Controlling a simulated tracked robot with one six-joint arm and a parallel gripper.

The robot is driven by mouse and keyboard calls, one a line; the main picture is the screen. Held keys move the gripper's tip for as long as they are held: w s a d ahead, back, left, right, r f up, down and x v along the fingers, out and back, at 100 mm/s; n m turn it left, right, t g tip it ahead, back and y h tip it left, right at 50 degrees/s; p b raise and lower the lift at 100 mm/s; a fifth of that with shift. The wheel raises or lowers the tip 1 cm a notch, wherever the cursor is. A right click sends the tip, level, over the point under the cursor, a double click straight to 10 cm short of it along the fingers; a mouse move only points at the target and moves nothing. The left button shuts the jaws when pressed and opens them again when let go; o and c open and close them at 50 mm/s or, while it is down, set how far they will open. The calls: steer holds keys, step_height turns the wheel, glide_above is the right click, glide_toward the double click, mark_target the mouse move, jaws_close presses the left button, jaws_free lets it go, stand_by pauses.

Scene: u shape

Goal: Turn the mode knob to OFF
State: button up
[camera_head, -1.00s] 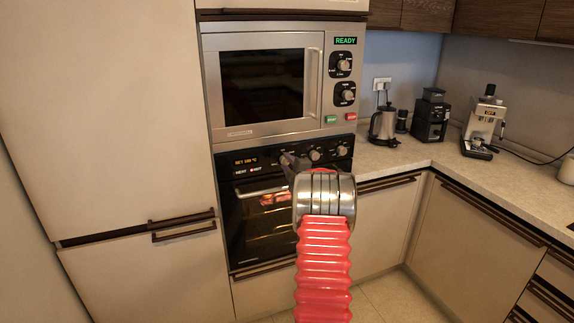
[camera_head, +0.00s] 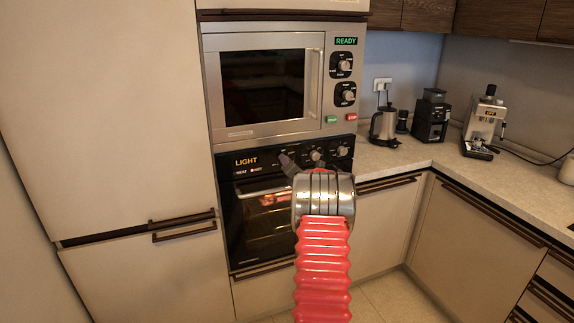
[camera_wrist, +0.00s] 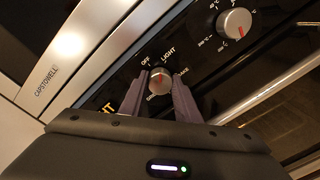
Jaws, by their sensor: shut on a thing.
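The mode knob (camera_wrist: 160,77) is a round silver knob with a red mark on the black oven panel. Around it in the wrist view I read OFF at upper left and LIGHT at upper right. My gripper (camera_wrist: 160,83) has one purple-grey finger on each side of the knob and is shut on it. The oven display (camera_head: 246,161) reads LIGHT in amber.
Another silver knob (camera_wrist: 235,23) with temperature marks sits to the right on the same panel. The microwave (camera_head: 268,85) is above the oven, its display (camera_head: 345,41) reading READY. The oven door glass (camera_head: 258,225) is below the panel. A tall cabinet (camera_head: 105,110) stands at left.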

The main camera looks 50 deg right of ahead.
steer(key=n, duration=0.4)
steer(key=shift+w+a+f+n, duration=0.2)
steer(key=shift+a+f+n, duration=0.05)
steer(key=shift+n, duration=1.65)
steer(key=shift+f, duration=0.1)
steer(key=o, duration=1)
steer(key=shift+s+d+r, duration=0.1)
steer(key=shift+d+r, duration=0.05)
steer(key=shift+r, duration=0.05)
steer(key=shift+o, duration=0.2)
steer(key=shift+s, duration=0.1)
steer(key=v, duration=1.3)
steer(key=shift+s+f, duration=0.2)
steer(key=shift+s, duration=0.05)
